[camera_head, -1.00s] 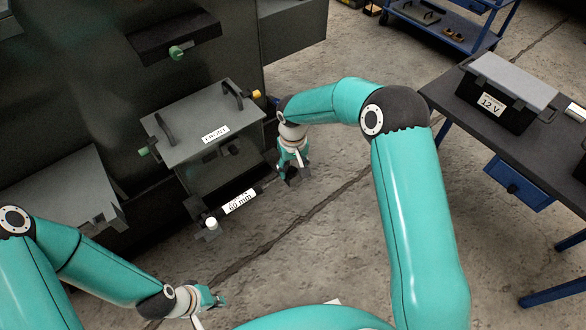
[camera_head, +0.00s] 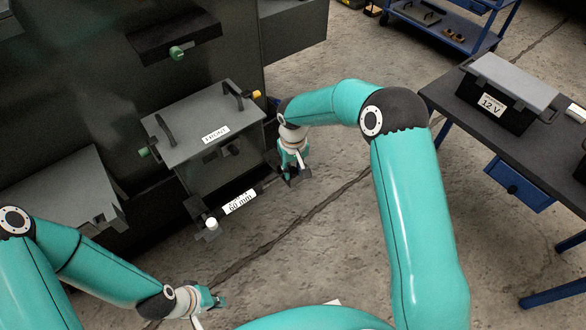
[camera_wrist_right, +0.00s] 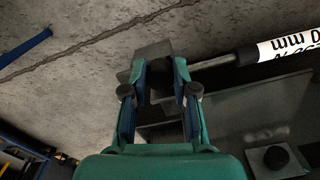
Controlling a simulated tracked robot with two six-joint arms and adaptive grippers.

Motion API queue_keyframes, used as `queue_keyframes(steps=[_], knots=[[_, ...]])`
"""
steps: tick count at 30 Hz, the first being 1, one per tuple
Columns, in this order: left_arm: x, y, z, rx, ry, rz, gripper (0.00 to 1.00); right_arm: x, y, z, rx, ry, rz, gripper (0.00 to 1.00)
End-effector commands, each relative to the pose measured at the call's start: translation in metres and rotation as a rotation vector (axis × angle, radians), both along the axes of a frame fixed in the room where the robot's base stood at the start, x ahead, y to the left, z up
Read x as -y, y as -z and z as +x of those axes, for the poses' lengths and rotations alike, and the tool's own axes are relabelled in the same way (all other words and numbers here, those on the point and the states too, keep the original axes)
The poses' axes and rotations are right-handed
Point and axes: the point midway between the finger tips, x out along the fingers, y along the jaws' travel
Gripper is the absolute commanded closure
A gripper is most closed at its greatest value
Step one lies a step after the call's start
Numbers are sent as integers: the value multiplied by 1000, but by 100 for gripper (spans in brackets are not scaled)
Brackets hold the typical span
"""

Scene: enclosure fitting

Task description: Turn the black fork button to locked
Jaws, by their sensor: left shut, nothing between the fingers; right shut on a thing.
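The black fork button (camera_wrist_right: 161,82) is a dark piece between the fingers of my right gripper (camera_wrist_right: 160,72) in the right wrist view. It is mostly hidden by the fingers, and its marking cannot be read. The fingers are shut on it, beside a grey block (camera_wrist_right: 152,50) at the end of the bar. In the head view my right gripper (camera_head: 293,177) is at the right end of the bar labelled 60 mm (camera_head: 240,202); the button is hidden there. My left gripper (camera_head: 219,302) is shut and empty, low over the floor, apart from everything.
A white button (camera_head: 211,224) stands at the bar's left end. Above the bar is a grey box marked FRONT (camera_head: 190,125) with two handles. A dark table (camera_head: 540,140) with a 12 V case (camera_head: 490,100) stands at right. Open floor lies between.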

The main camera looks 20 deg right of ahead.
Motion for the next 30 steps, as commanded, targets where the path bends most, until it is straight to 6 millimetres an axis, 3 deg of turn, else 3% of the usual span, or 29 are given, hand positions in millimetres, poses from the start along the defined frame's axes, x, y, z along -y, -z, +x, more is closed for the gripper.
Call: queue_keyframes(steps=[11,30], knots=[[0,2,0,0,0,0,100,0,-1,1,2,-194,0,100],[0,-1,0,0,0,0,100,2,-1,2,3,-791,1,100]])
